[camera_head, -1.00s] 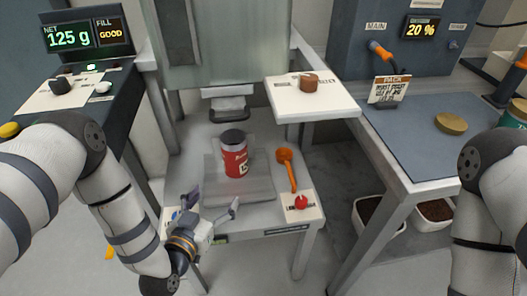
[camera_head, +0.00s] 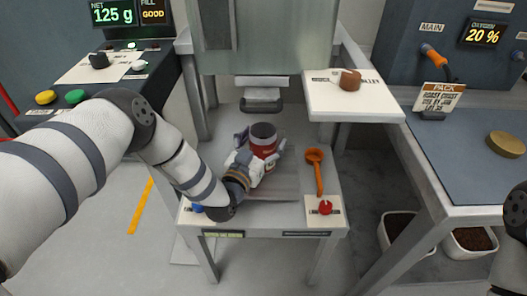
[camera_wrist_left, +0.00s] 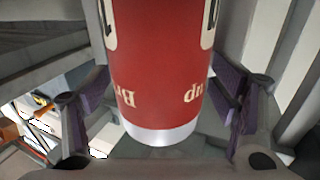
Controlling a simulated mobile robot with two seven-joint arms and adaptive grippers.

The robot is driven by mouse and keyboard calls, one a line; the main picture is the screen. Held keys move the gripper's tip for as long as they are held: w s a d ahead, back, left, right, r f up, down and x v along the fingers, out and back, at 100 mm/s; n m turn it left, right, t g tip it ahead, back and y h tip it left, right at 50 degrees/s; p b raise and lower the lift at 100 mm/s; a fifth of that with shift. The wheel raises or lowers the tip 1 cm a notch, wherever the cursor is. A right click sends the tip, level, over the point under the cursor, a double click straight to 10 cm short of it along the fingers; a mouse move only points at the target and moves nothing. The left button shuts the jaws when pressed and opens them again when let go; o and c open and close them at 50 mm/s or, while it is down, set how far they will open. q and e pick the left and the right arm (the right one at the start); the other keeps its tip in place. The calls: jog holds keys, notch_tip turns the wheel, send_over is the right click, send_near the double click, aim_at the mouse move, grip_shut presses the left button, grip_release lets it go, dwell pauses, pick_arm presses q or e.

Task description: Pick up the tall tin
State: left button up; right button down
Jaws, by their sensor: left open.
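The tall tin (camera_head: 264,132) is red with a dark grey top and stands upright on the grey plate of the low table in the head view. My left gripper (camera_head: 262,145) is open, with one finger on each side of the tin. In the left wrist view the tin (camera_wrist_left: 160,70) fills the middle, its pale bottom rim showing, between the two purple-padded fingers (camera_wrist_left: 162,100). I cannot tell whether either finger touches it. The gripper hides the tin's lower part in the head view. My right gripper is out of view; only part of that arm shows at the right edge.
An orange scoop (camera_head: 316,170) lies right of the tin, with a red knob (camera_head: 325,207) in front of it. A white shelf (camera_head: 350,105) with a brown object (camera_head: 350,80) juts out at the right. A handle (camera_head: 262,104) is behind the tin.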

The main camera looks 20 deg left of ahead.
pick_arm(q)
jog(key=c, duration=1.1)
jog(key=shift+r, duration=0.1)
jog(key=shift+r, duration=0.1)
